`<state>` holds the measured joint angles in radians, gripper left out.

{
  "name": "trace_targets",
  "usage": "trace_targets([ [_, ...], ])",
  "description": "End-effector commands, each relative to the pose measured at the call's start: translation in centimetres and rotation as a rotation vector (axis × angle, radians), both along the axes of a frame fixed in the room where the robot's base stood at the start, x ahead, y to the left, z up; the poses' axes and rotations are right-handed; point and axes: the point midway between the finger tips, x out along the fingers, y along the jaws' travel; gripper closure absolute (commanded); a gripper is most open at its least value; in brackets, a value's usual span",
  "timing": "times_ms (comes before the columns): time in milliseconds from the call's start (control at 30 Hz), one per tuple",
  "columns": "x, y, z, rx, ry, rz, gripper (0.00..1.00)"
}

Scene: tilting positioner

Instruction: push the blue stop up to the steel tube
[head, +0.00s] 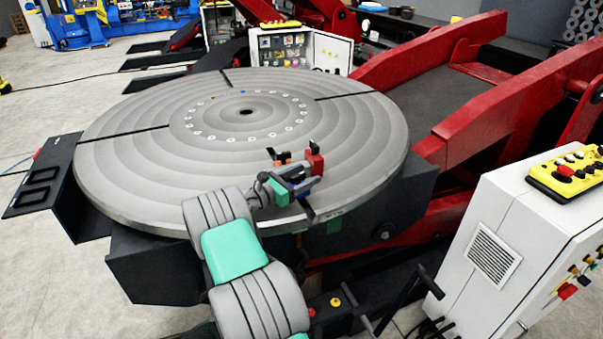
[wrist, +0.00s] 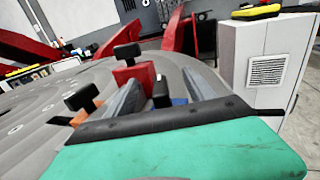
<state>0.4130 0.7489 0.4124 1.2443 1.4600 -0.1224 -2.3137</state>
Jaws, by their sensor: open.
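My gripper (head: 295,182) is low over the near right part of the round table (head: 160,165). In the wrist view its two grey fingers (wrist: 162,82) stand apart. A black knob (wrist: 160,94) shows between them. A bit of the blue stop (wrist: 179,101) shows beside the knob, near the right finger; most of it is hidden. A red block (head: 315,160) with a black top stands just beyond the fingers. An orange block (head: 282,158) with a black top is to their left. I cannot make out the steel tube for certain in either view.
The table top is clear left of and behind the blocks. Its rim is close on the near right side. A white cabinet (head: 500,225) with a yellow control box (head: 567,173) stands to the right. Red machine arms (head: 515,100) rise behind the table.

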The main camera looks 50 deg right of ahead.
Motion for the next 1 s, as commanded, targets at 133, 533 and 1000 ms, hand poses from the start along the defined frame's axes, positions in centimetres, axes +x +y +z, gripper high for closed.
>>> trace_targets([
  [133, 0.1, 0.3, 0.2, -0.001, -0.004, 0.0, 0.37],
  [533, 0.3, 1.0, 1.8, -0.002, -0.003, 0.001, 0.37],
  [1000, 0.5, 1.6, 3.2, -0.002, -0.003, 0.0, 0.37],
])
